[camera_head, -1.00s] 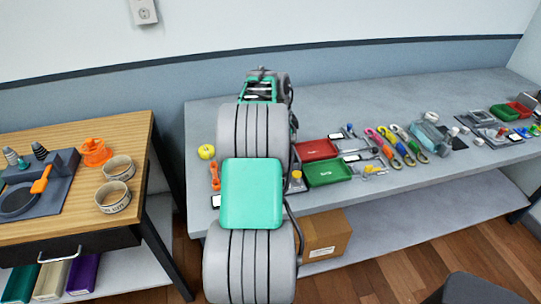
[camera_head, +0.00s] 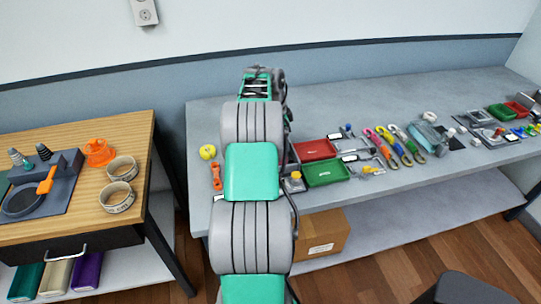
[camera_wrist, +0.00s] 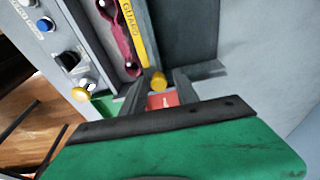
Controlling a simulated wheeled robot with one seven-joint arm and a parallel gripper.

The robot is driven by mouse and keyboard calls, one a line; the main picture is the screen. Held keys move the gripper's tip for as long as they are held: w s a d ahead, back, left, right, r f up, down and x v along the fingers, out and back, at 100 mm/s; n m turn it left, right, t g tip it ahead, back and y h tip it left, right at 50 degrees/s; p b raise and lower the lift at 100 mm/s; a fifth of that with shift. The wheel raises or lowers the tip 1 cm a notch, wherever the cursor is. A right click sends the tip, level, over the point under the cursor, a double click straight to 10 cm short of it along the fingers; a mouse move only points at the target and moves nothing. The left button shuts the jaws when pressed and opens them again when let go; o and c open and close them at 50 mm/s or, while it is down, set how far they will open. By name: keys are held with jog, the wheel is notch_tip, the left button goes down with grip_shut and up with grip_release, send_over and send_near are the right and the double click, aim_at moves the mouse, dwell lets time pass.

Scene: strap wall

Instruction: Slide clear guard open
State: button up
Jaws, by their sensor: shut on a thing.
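In the wrist view, a yellow strip lettered GUARD (camera_wrist: 134,30) runs along the panel and ends near a round yellow knob (camera_wrist: 158,82). The see-through sheet of the guard itself is hard to make out. My gripper (camera_wrist: 158,92) has its dark fingers on either side of the knob and appears shut on it. A red patch (camera_wrist: 158,99) shows between the fingers, just below the knob. A dark red part with round holes (camera_wrist: 116,28) lies left of the strip. In the head view my arm hides the gripper and the guard.
In the head view, a red tray (camera_head: 314,150) and a green tray (camera_head: 326,172) lie right of my arm. A wooden table (camera_head: 75,210) stands left.

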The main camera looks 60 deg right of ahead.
jog(key=shift+w+d+f+p, duration=0.55)
jog(key=shift+w+f+p, duration=0.2)
jog(key=shift+p, duration=0.1)
jog(key=o, duration=0.6)
jog(key=shift+w+d+r+p, duration=0.15)
jog(key=shift+r+p, duration=0.95)
jog(key=shift+r, duration=0.6)
jog(key=shift+d+r+p, duration=0.15)
jog(key=shift+r+p, duration=0.9)
jog(key=shift+r, duration=0.6)
jog(key=shift+c, duration=0.2)
jog(key=shift+r, duration=0.15)
jog(key=shift+c, duration=0.7)
jog(key=p+v, duration=0.1)
jog(key=v, duration=0.1)
jog(key=p+v, duration=0.2)
jog(key=d+p+v, duration=0.1)
jog(key=p+v, duration=0.1)
jog(key=shift+s+r, duration=0.1)
jog(key=shift+s, duration=0.3)
jog(key=c, duration=0.5)
